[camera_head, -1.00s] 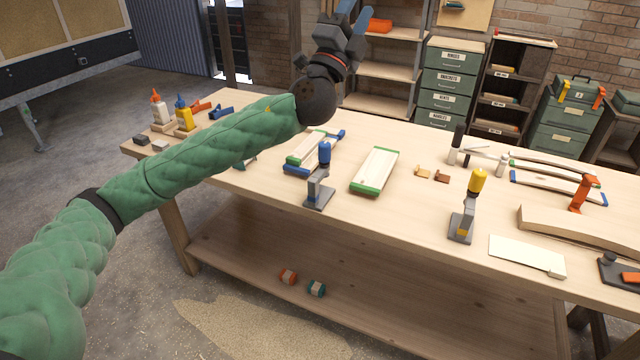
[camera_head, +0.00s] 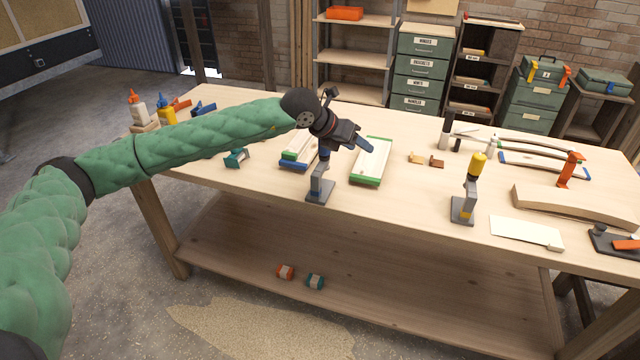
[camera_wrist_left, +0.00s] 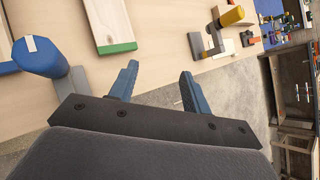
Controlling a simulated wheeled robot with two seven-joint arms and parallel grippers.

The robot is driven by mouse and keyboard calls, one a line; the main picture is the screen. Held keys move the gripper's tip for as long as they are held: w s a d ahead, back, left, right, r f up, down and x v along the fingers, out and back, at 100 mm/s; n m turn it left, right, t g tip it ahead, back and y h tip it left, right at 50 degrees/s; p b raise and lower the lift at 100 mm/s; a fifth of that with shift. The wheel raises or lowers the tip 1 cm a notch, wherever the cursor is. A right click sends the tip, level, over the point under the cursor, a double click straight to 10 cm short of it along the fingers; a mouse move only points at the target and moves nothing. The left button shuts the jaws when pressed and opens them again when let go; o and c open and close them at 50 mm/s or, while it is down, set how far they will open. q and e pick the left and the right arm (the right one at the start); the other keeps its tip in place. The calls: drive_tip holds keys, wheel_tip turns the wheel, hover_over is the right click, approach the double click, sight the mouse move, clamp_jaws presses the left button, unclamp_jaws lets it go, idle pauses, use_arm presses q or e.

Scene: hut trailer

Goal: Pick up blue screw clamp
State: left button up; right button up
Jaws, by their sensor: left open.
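The blue screw clamp (camera_head: 320,188) stands upright near the table's front edge, with a grey base and frame. In the head view its blue handle is mostly hidden behind my left gripper (camera_head: 356,146). In the left wrist view the blue handle (camera_wrist_left: 40,56) shows large at the left, with a pale mark on its end. My left gripper (camera_wrist_left: 158,72) is open, with nothing between its blue fingers. It is above the table beside the clamp, and the handle lies outside the fingers, left of them in the wrist view. My right gripper is not in view.
A green-ended board (camera_head: 371,160) lies right of the clamp, and boards with blue and green edges (camera_head: 300,151) lie behind it. A yellow-handled screw clamp (camera_head: 465,195) stands further right. Glue bottles (camera_head: 138,108) stand at the far left. Bare tabletop (camera_head: 408,195) lies between the two clamps.

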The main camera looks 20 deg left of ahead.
use_arm(q)
drive_tip(key=a+f+n+y, duration=0.1)
drive_tip(key=a+f+y, duration=0.25)
drive_tip(key=a, duration=0.25)
drive_tip(key=n+g+y, duration=0.1)
drive_tip(key=n+y, duration=0.1)
drive_tip(key=y, duration=0.1)
hover_over(318, 169)
drive_tip(key=s, duration=0.3)
drive_tip(key=shift+w+d+f, duration=0.1)
drive_tip(key=shift+w+f, duration=0.05)
drive_tip(key=shift+f, duration=0.55)
drive_tip(key=shift+s+a+n+g+y, duration=0.2)
drive_tip(key=shift+a+n+g+y, duration=0.1)
drive_tip(key=shift+n+g+y, duration=0.15)
drive_tip(key=shift+w+f, duration=0.1)
drive_tip(key=shift+f, duration=0.2)
drive_tip(key=shift+p+x, duration=0.55)
drive_tip(key=shift+x, duration=0.5)
drive_tip(key=p+x, duration=0.3)
drive_tip(key=x, duration=0.1)
drive_tip(key=shift+w+d, duration=0.3)
drive_tip(key=shift+w, duration=0.05)
drive_tip(key=shift+w+f, duration=0.1)
drive_tip(key=shift+f, duration=0.35)
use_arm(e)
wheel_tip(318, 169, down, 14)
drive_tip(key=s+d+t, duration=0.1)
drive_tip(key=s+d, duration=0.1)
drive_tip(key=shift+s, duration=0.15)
